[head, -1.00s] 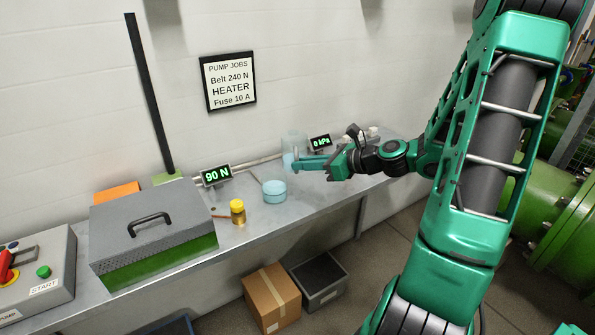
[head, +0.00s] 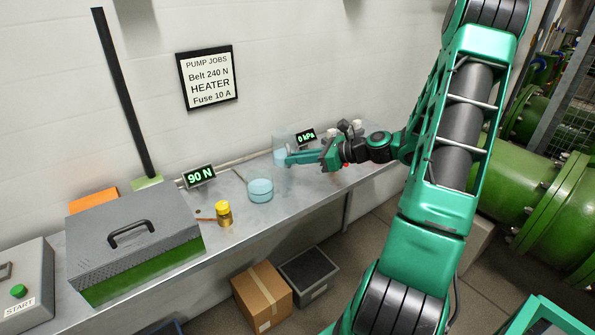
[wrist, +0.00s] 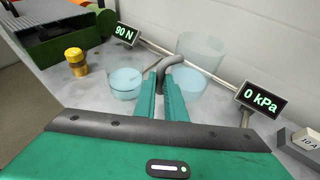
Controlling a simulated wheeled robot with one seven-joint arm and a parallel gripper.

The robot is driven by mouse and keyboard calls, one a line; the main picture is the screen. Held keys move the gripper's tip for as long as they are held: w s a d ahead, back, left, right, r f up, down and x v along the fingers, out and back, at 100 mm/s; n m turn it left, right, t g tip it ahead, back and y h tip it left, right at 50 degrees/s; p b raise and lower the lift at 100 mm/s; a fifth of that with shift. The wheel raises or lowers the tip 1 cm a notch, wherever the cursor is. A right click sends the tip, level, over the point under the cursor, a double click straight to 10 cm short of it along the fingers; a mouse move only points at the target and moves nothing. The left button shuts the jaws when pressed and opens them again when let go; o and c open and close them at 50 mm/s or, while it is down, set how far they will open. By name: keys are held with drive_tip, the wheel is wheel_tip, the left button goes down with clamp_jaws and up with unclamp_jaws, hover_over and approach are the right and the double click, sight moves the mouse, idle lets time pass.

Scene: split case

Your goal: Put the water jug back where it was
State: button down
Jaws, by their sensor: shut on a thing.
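The water jug is clear, with pale blue water low in it, and stands toward the back of the bench by the wall in the head view (head: 280,143). In the wrist view the jug (wrist: 203,50) is just beyond my fingers. My gripper (head: 292,159) comes from the right and is shut on the jug's dark grey handle. In the wrist view the gripper (wrist: 164,82) has its two green fingers around the handle loop. The jug looks upright. The fingers hide part of it, and I cannot tell whether its base touches the bench.
A pipe runs behind, between the 90 N display (head: 199,176) and 0 kPa display (head: 306,136). A grey-lidded case (head: 140,250) fills the bench's left part.

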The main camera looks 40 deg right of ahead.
drive_tip(key=shift+d+f, duration=0.2)
drive_tip(key=shift+f, duration=0.6)
drive_tip(key=shift+d+f, duration=0.2)
drive_tip(key=shift+f, duration=0.55)
drive_tip(key=shift+d+f, duration=0.2)
drive_tip(key=shift+f, duration=0.6)
drive_tip(key=c, duration=1.8)
unclamp_jaws()
